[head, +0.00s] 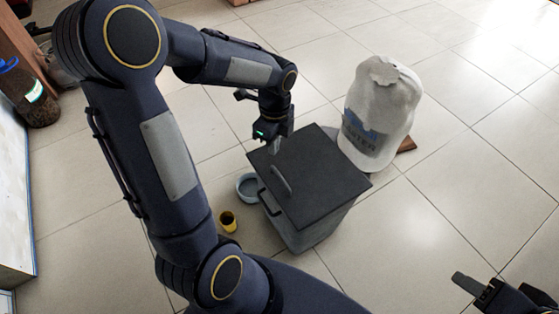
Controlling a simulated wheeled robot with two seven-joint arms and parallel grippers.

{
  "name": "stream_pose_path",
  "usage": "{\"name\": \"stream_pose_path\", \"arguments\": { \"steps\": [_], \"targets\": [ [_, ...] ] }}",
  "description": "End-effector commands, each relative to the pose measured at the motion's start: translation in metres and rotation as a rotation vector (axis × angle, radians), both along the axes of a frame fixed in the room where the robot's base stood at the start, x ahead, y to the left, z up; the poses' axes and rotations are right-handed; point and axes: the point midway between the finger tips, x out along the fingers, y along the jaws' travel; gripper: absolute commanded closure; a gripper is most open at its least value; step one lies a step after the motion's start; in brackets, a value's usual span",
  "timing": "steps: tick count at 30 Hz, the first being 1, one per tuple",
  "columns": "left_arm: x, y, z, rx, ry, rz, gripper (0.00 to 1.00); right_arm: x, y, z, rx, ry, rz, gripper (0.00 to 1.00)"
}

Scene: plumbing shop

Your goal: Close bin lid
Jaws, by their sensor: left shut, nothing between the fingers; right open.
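A grey bin (318,229) stands on the tiled floor in the middle of the head view. Its dark square lid (318,168) lies over the top and looks flat, with a bar handle (281,180) on its left part. I cannot tell whether a small gap is left under the lid. My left gripper (273,146) is shut and empty at the lid's far left edge; its fingertips are partly hidden, and I cannot tell whether they touch the lid. My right gripper (468,291) is open and empty at the lower right, well away from the bin.
A grey-blue bowl (246,187) and a small yellow cup (228,221) sit left of the bin. The floor to the right is clear.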

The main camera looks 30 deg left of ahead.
Motion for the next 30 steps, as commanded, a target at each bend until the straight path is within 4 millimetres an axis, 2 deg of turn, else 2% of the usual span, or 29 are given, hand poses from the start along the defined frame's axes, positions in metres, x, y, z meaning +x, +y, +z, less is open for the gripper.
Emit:
{"name": "stream_pose_path", "arguments": {
  "steps": [1, 4, 7, 11, 14, 24, 30],
  "targets": [
    [0.015, -0.012, 0.010, 0.019, 0.039, -0.137, 1.00, 0.000, 0.000, 0.014, 0.000, 0.000, 0.000, 0.55],
    [0.033, -0.026, 0.014, 0.049, 0.096, -0.333, 1.00, 0.000, 0.000, 0.022, 0.000, 0.000, 0.000, 0.55],
    [0.043, -0.034, 0.015, 0.064, 0.128, -0.439, 1.00, 0.000, 0.000, 0.024, 0.000, 0.000, 0.000, 0.55],
    [0.043, -0.035, 0.006, 0.069, 0.141, -0.474, 1.00, 0.000, 0.000, 0.019, 0.000, 0.000, 0.000, 0.55],
    [0.040, -0.033, -0.009, 0.068, 0.141, -0.472, 1.00, 0.000, 0.000, 0.012, 0.000, 0.000, 0.000, 0.55],
    [0.026, -0.025, -0.081, 0.068, 0.141, -0.468, 1.00, 0.000, 0.000, -0.018, 0.000, 0.000, 0.000, 0.55],
    [0.019, -0.021, -0.111, 0.066, 0.139, -0.468, 1.00, 0.000, 0.000, -0.032, 0.000, 0.000, 0.000, 0.55]
  ]
}}
